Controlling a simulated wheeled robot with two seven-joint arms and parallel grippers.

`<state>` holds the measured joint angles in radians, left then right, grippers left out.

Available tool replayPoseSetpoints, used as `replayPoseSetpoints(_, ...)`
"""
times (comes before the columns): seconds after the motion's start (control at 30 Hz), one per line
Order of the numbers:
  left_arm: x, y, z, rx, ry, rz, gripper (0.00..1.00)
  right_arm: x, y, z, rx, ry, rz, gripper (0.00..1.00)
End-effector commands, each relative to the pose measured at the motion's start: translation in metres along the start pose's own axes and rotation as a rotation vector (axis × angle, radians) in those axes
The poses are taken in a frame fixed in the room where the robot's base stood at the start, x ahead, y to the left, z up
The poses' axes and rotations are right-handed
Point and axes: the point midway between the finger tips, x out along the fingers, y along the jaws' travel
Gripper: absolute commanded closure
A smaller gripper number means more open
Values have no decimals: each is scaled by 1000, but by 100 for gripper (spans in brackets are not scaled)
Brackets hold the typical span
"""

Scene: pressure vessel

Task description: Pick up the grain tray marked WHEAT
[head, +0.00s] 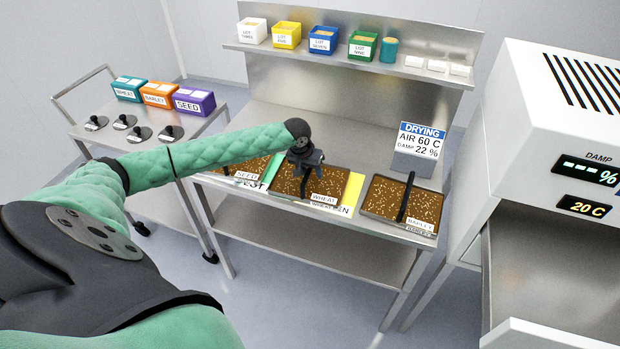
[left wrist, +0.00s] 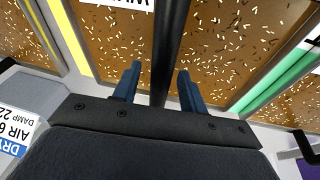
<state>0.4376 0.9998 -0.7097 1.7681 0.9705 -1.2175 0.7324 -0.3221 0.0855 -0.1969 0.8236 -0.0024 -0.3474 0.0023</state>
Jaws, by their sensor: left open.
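The grain tray marked WHEAT (head: 325,187) is the middle one of three on the steel bench, filled with brown grain, with a dark bar handle across it. My left gripper (head: 305,165) is over its back part. In the left wrist view the gripper (left wrist: 158,85) is open, with a blue finger on each side of the dark handle (left wrist: 165,50); I cannot tell whether they touch it. The WHEAT tray's grain (left wrist: 225,45) shows around the handle, its label partly cut off at the top. My right gripper is not in view.
The BARLEY tray (head: 382,199) lies to the right and the SEED tray (head: 247,170) to the left, partly behind my arm. A drying sign (head: 418,148) stands behind. Lot boxes (head: 322,39) sit on the shelf. A white dryer (head: 560,130) with a damp display is at right.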

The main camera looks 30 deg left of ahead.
Motion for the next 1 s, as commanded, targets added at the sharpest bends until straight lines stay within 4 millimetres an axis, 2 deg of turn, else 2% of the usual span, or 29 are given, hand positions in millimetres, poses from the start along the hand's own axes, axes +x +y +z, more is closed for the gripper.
replayPoseSetpoints(0.33, 6, 0, 0, 1, 1, 1, 58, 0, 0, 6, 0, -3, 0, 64)
replayPoseSetpoints(0.37, 6, 0, 0, 1, 1, 1, 61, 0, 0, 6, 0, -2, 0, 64)
replayPoseSetpoints(0.57, 6, 0, 0, 1, 1, 0, 100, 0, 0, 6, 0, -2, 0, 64)
replayPoseSetpoints(1.0, 5, 0, -1, 1, 3, 0, 100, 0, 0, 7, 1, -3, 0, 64)
